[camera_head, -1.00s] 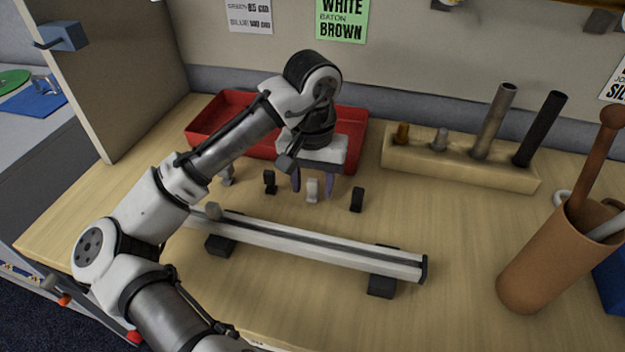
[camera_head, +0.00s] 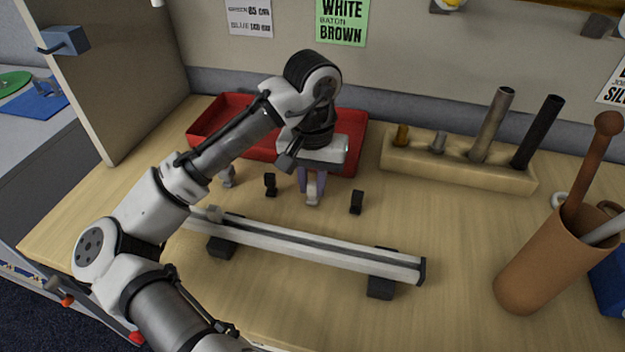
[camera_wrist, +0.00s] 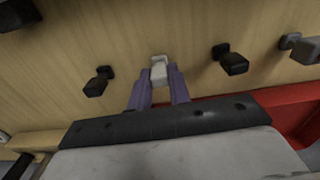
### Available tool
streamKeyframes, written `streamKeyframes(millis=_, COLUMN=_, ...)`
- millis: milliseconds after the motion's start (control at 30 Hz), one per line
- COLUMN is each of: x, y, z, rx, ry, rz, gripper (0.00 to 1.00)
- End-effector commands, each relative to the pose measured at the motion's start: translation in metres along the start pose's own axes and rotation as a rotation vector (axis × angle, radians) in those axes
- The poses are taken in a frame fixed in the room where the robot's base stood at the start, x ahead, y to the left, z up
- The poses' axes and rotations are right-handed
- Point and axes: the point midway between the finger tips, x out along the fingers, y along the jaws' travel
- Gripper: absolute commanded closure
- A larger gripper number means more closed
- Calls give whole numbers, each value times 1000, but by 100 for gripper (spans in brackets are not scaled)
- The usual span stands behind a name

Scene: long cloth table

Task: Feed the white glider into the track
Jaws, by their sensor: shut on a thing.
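The white glider (camera_head: 313,187) stands on the table between a black glider on either side, behind the track. My gripper (camera_head: 312,180) points down and is shut on it, with the purple fingers on its two sides. In the wrist view the white glider (camera_wrist: 159,72) shows between the fingertips of my gripper (camera_wrist: 159,80). The track (camera_head: 310,247) is a long pale rail with a dark slot, raised on two black feet in front of the gliders. A dark cap closes its right end. A small light-grey piece (camera_head: 214,213) sits at its left end, partly behind my arm.
Black gliders (camera_head: 270,184) and (camera_head: 357,201) stand close on both sides. A grey glider (camera_head: 228,176) stands farther left. A red tray (camera_head: 353,127) lies behind my gripper. A wooden block (camera_head: 460,166) holds several upright rods at right. A brown cup (camera_head: 530,275) stands front right.

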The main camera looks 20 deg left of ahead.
Motion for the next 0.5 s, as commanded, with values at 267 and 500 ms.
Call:
streamKeyframes(millis=267, x=0, y=0, z=0, rx=0, ry=0, rz=0, gripper=100)
streamKeyframes(millis=500, x=-12, y=0, z=0, rx=0, ry=0, rz=0, gripper=100)
